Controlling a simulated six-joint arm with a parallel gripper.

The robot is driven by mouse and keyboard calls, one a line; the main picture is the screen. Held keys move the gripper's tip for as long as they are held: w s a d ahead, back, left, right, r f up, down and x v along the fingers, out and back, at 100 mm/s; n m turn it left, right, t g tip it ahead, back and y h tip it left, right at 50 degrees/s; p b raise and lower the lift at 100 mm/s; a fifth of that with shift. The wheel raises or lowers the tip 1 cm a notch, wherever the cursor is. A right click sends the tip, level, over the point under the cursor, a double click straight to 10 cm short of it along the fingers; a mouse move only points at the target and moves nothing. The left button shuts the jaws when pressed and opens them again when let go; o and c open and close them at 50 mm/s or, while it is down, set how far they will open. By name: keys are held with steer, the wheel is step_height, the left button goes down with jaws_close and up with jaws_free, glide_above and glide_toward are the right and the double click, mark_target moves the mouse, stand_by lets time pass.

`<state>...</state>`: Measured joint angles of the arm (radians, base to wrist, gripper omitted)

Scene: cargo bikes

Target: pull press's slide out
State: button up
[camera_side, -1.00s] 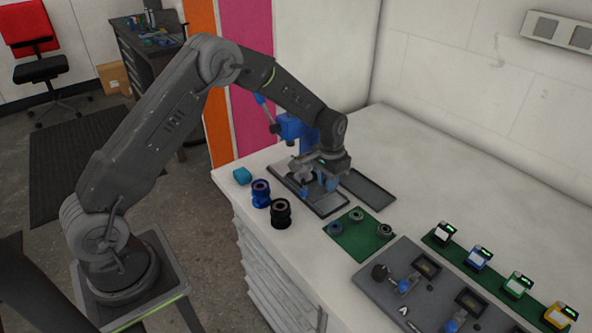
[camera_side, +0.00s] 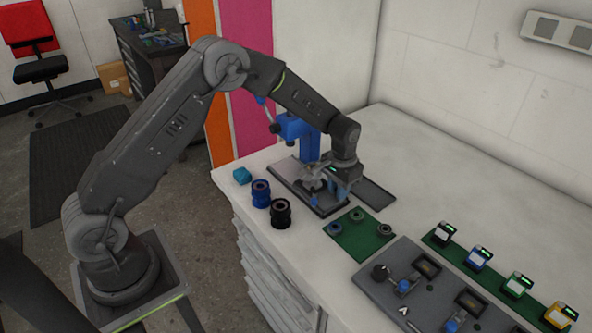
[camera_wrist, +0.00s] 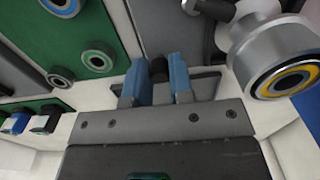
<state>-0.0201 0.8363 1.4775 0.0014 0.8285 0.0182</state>
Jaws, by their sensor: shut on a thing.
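The blue press (camera_side: 309,142) stands at the back of the bench, on a dark base plate (camera_side: 283,172). My gripper (camera_side: 341,188) is low over the front of that base. In the wrist view its two blue fingers (camera_wrist: 159,76) are closed around a small black knob (camera_wrist: 158,68), which looks like the slide's handle. The slide itself is largely hidden by my gripper. A silver cylindrical part with an orange-ringed bearing (camera_wrist: 287,78) shows beside the fingers in the wrist view.
Blue (camera_side: 261,194) and black (camera_side: 281,213) stacked cylinders stand left of the base. A green mat (camera_side: 345,247) with bearings lies in front. A grey fixture board (camera_side: 397,307) and several coloured boxes are at the right. A dark tray (camera_side: 376,194) lies right of the gripper.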

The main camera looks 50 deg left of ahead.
steer(key=o, duration=0.6)
steer(key=shift+o, duration=0.2)
steer(key=shift+r, duration=0.15)
steer(key=shift+r, duration=3.65)
steer(key=s+r+t, duration=0.3)
steer(key=s+r, duration=1.1)
steer(key=r, duration=0.2)
steer(key=s+d+r+t, duration=0.1)
steer(key=s+t, duration=0.1)
steer(key=s, duration=1.5)
steer(key=shift+t, duration=0.3)
